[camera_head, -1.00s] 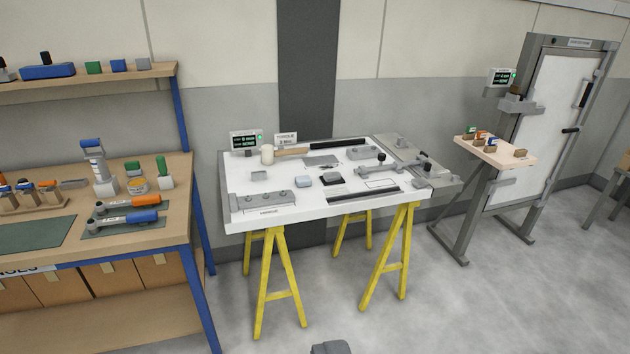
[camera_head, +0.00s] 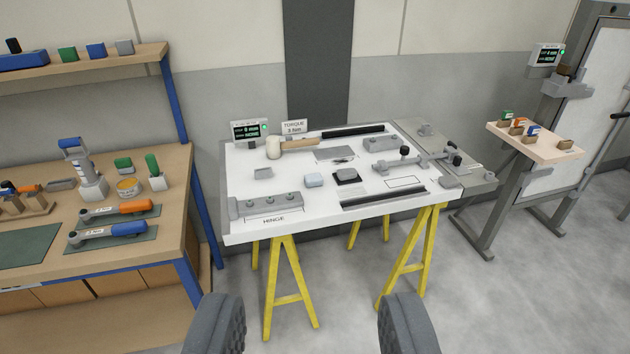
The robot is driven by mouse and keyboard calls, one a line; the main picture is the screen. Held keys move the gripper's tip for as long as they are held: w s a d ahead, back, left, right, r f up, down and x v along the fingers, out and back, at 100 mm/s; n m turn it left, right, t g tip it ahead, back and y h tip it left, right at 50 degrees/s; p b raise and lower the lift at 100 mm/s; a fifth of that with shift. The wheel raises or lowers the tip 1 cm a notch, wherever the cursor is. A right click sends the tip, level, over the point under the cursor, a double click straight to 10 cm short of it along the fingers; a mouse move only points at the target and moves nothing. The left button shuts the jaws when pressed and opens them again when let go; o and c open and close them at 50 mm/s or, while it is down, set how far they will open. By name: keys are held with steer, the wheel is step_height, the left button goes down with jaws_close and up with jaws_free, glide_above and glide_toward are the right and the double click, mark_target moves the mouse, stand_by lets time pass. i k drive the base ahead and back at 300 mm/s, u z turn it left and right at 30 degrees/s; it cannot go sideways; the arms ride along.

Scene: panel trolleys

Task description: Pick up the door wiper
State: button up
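I cannot tell for sure which item is the door wiper. Small blocks with green, orange and blue tops (camera_head: 516,126) and a plain brown one (camera_head: 565,145) stand on the small wooden shelf (camera_head: 535,152) by the door at right. My gripper (camera_head: 310,305) is open and empty at the bottom of the view, its dark grey fingers wide apart, in front of the table and well short of it.
The white table stands on yellow trestles (camera_head: 285,285) and carries a mallet (camera_head: 290,146), a hinge bar (camera_head: 266,206), dark strips and a display (camera_head: 250,131). A wooden workbench (camera_head: 165,225) with tools is at left. The grey floor (camera_head: 530,290) at front right is clear.

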mark_target(313, 180)
steer(key=u, duration=0.1)
steer(key=i, duration=2.3)
steer(key=z, duration=0.2)
